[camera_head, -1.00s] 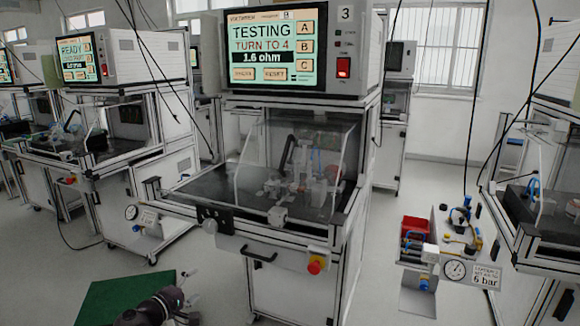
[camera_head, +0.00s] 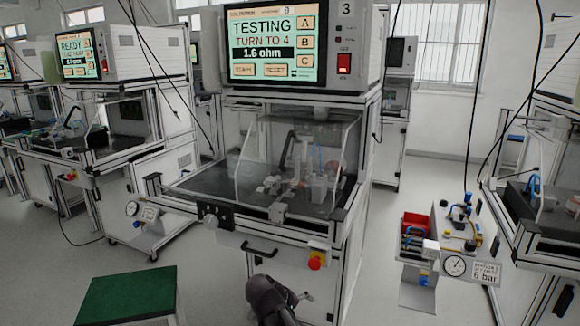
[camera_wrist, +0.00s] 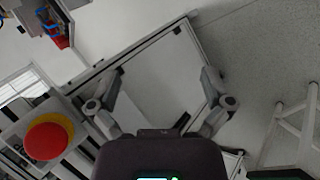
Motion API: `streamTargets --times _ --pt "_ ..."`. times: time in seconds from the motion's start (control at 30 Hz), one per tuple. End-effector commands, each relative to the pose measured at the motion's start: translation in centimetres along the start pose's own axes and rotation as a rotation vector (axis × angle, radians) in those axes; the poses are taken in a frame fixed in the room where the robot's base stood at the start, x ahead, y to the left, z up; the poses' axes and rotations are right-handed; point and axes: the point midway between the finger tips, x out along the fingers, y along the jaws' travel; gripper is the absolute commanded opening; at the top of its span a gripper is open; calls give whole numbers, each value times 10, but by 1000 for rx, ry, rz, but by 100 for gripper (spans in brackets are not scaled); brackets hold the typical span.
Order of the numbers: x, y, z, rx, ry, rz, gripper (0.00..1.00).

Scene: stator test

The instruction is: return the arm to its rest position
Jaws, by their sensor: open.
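My gripper (camera_wrist: 160,85) shows in the wrist view with its two fingers spread wide and nothing between them. Behind the fingers is the white front panel of the test station (camera_wrist: 165,60). In the head view a dark part of my arm (camera_head: 272,300) shows at the bottom, in front of the station's lower cabinet; the fingers are hardly visible there. The test station's screen (camera_head: 272,43) reads "TESTING", "TURN TO 4" and "1.6 ohm". Its clear cover (camera_head: 300,155) stands over the fixture on the dark work surface.
A red emergency stop button (camera_head: 314,264) juts from the station front and appears close at left in the wrist view (camera_wrist: 48,137). A green-topped table (camera_head: 128,292) stands at lower left. A pneumatic panel with a gauge (camera_head: 455,266) is at right. Open floor lies between.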

Motion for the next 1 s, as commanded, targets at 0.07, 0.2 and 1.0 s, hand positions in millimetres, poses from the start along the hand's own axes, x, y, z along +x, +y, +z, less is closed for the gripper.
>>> streamTargets --times 0.07,0.2,1.0 --pt "14 7 18 42 -32 -58 100" --pt "34 14 44 114 -81 -166 100" --pt "78 32 148 471 -224 -656 100"
